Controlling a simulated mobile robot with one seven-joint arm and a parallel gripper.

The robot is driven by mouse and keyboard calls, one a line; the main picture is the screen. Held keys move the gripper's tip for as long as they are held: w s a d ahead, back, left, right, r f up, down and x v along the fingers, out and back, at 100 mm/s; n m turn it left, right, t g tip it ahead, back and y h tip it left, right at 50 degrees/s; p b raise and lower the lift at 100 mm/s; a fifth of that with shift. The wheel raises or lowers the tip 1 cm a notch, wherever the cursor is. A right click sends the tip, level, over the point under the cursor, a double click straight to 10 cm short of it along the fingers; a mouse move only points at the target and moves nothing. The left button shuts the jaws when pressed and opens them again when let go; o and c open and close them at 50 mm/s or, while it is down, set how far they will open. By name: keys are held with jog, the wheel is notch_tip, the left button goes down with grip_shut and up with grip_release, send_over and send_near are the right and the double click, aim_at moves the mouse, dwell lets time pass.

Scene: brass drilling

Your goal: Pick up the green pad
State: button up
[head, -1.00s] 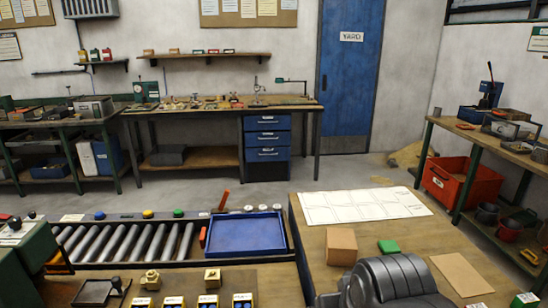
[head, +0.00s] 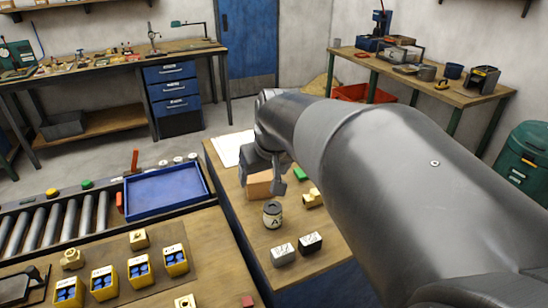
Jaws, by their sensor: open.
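The green pad (head: 300,173) lies on the wooden table (head: 250,222) in the middle of the head view. Only a small part shows, since my arm covers what is behind it. My gripper (head: 262,183) hangs over the same table, just left of the pad in the picture, with its fingers pointing down. It is open, with a finger on each side in front of a brown box (head: 258,190). I cannot tell its height above the table or whether it touches the box.
Near the gripper stand a labelled can (head: 272,214), a brass fitting (head: 313,198), and grey (head: 283,254) and black (head: 310,242) labelled blocks. A white sheet (head: 230,148) lies behind. A blue tray (head: 165,190) sits left on the roller conveyor (head: 60,228).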

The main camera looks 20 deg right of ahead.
jog(key=w+d+f, duration=0.7)
jog(key=w+d, duration=0.2)
jog(key=d, duration=0.3)
jog(key=w+d+f, duration=0.7)
jog(key=w+d, duration=0.3)
jog(key=d, duration=0.3)
jog(key=shift+m, duration=0.4)
jog(key=x, duration=0.9)
jog(key=shift+s+a+f, duration=0.15)
jog(key=shift+s+f, duration=0.05)
jog(key=shift+f, duration=0.3)
jog(key=shift+c, duration=0.4)
jog(key=c, duration=1)
jog(key=shift+r, duration=0.2)
